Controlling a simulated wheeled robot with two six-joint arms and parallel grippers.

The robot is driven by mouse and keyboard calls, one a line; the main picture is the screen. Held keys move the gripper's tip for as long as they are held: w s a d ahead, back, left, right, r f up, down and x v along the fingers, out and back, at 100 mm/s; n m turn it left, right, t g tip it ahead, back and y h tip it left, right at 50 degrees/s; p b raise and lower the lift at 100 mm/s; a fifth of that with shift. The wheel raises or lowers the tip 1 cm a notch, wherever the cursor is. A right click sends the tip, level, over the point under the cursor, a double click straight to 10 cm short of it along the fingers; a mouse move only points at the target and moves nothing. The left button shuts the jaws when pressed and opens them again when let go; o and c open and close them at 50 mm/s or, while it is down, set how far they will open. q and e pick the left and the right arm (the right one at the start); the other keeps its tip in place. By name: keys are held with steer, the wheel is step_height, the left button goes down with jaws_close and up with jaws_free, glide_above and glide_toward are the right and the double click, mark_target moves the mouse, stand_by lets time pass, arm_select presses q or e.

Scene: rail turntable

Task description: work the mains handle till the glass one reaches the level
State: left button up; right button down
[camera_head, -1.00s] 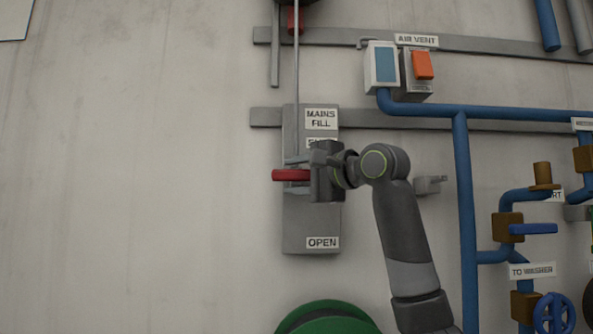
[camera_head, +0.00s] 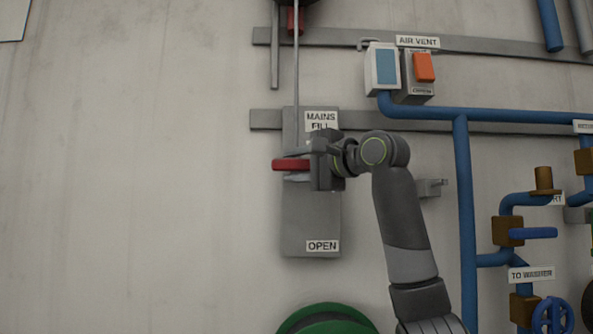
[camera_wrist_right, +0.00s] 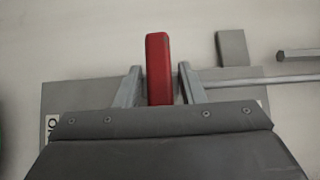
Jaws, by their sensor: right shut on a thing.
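The mains handle is a red bar (camera_head: 290,165) on the grey panel (camera_head: 312,225) labelled MAINS FILL at the top and OPEN at the bottom. It stands in the upper half of the panel, nearer the MAINS FILL label. My right gripper (camera_head: 297,165) is shut on the red handle, coming from the right. In the right wrist view the red handle (camera_wrist_right: 158,68) sits between the two grey fingers (camera_wrist_right: 158,86). A thin rod (camera_head: 296,70) runs up from the panel. No level glass can be made out with certainty. My left gripper is not in view.
A white box with a blue face (camera_head: 382,68) and an orange switch (camera_head: 424,67) sit by the AIR VENT label. Blue pipes (camera_head: 462,200) and valves fill the right side. A green round thing (camera_head: 328,320) is below the panel.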

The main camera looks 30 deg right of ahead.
steer(key=shift+r, duration=0.7)
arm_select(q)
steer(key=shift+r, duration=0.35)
arm_select(e)
steer(key=shift+s, duration=0.15)
steer(key=c, duration=1.2)
jaws_free()
steer(key=shift+c, duration=0.2)
